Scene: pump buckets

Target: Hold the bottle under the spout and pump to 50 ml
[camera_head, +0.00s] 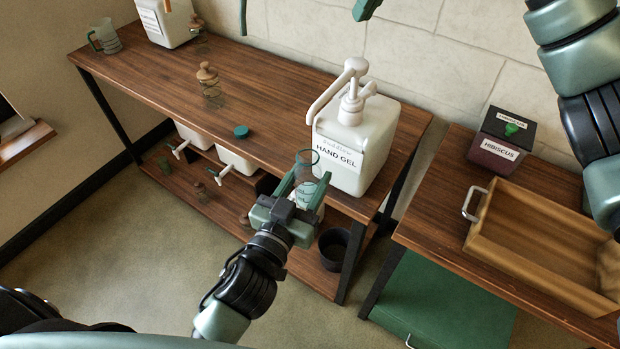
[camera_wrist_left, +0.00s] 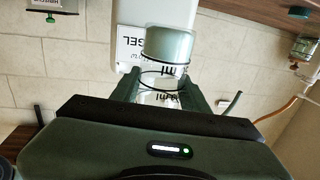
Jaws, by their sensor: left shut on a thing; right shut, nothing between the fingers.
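The clear bottle (camera_head: 307,172) with a green rim and dark markings is held by my left gripper (camera_head: 305,187), whose fingers are shut around its sides. It also shows in the left wrist view (camera_wrist_left: 168,58), with "ml" markings. The white hand gel bucket (camera_head: 345,157) stands on the table behind the bottle. Its white pump head (camera_head: 352,92) is up, and its spout (camera_head: 328,92) slopes down left, its tip appearing just above the bottle's open top. Whether they line up in depth is unclear. My right gripper (camera_head: 365,9) shows only partly at the top edge, above the pump, shut and empty. The fill level cannot be read.
A green cap (camera_head: 241,131) and a corked jar (camera_head: 209,82) stand on the wooden table (camera_head: 150,72). Another white bucket (camera_head: 166,22) and a measuring jug (camera_head: 104,36) are farther left. A hibiscus box (camera_head: 502,140) and a wooden tray (camera_head: 535,228) sit on the right table.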

